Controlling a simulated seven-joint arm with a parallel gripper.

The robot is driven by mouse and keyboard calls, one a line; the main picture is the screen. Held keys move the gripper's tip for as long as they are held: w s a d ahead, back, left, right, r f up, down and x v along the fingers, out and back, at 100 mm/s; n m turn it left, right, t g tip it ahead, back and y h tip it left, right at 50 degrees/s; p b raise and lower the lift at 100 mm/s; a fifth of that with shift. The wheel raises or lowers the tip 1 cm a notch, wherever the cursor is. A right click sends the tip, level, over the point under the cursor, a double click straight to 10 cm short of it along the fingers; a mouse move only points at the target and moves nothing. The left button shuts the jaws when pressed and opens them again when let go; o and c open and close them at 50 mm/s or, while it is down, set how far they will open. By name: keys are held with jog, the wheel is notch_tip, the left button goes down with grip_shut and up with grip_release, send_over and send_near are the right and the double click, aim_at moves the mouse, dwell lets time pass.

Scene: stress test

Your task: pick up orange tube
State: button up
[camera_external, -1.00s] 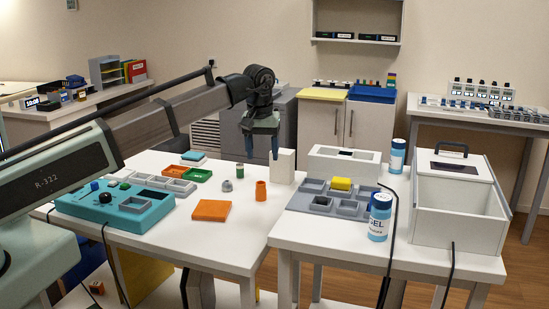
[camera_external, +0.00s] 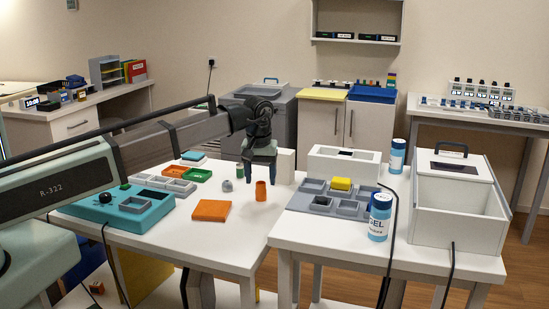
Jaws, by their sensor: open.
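The orange tube (camera_external: 261,191) stands upright on the white table, right of the middle of the tabletop. My gripper (camera_external: 260,180) points down over it. Nothing is held between the fingers.
A small grey piece (camera_external: 227,186) and a green tube (camera_external: 240,170) stand left of the orange tube. A flat orange block (camera_external: 211,210) lies in front. A white block (camera_external: 286,166) stands behind right. A grey compartment tray (camera_external: 315,206) is on the right-hand table.

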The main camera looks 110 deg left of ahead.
aim_at(261, 188)
jog(key=f, duration=0.5)
jog(key=shift+s+a, duration=0.1)
jog(key=shift+a, duration=0.25)
jog(key=shift+r, duration=0.1)
jog(key=c, duration=1.1)
jog(key=shift+o, duration=0.2)
jog(key=shift+r, duration=0.15)
